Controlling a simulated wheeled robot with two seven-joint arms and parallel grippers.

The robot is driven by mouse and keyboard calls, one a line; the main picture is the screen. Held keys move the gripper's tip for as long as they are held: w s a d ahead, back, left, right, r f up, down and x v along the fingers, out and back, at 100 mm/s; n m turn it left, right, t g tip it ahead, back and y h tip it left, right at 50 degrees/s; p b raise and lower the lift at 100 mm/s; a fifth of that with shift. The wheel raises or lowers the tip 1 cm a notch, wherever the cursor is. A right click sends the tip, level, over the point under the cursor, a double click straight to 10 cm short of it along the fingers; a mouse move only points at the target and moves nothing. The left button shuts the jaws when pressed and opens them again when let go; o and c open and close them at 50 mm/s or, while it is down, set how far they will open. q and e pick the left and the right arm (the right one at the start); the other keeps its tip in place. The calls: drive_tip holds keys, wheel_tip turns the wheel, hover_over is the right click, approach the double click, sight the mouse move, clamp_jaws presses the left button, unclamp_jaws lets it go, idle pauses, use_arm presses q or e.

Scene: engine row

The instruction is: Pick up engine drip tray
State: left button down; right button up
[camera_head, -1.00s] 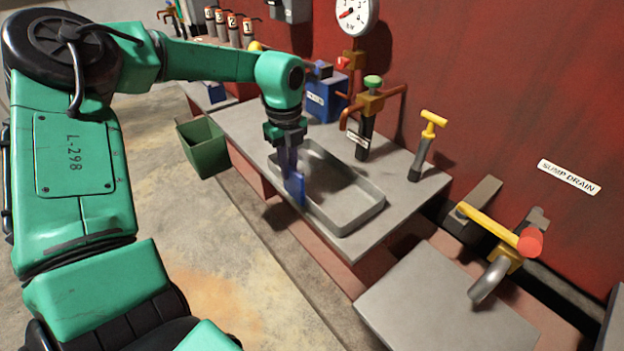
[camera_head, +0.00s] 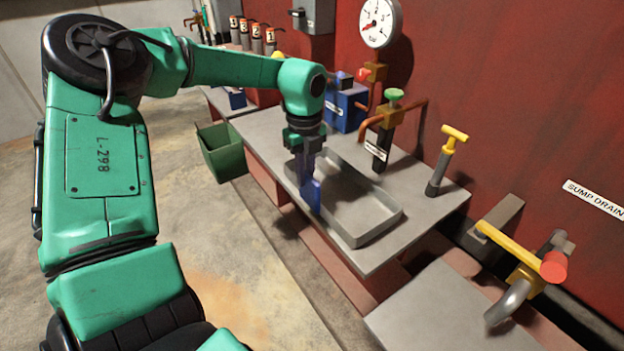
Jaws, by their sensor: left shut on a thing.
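The engine drip tray (camera_head: 372,224) is a shallow grey metal tray with a low rim. It sits on or just above the grey bench top, and I cannot tell whether it touches it. My left gripper (camera_head: 311,196) points down at the tray's near left rim. Its blue fingers are shut on that rim, one finger showing outside the wall. The tray looks empty and about level. My right gripper is not in view.
The grey bench top (camera_head: 260,128) carries a green-knobbed valve (camera_head: 385,128), a yellow-handled pump (camera_head: 444,160) and a blue box (camera_head: 347,108). A green bin (camera_head: 222,152) hangs at the left. A yellow drain lever (camera_head: 510,249) stands right. The floor left is clear.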

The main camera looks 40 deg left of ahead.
use_arm(q)
drive_tip(key=s+a+r+b, duration=0.1)
drive_tip(key=s+a+b, duration=0.1)
drive_tip(key=s, duration=0.6)
drive_tip(key=s+a+r+b, duration=0.2)
drive_tip(key=s+a+b, duration=0.1)
drive_tip(key=s, duration=0.6)
drive_tip(key=shift+s, duration=0.15)
drive_tip(key=shift+b, duration=0.3)
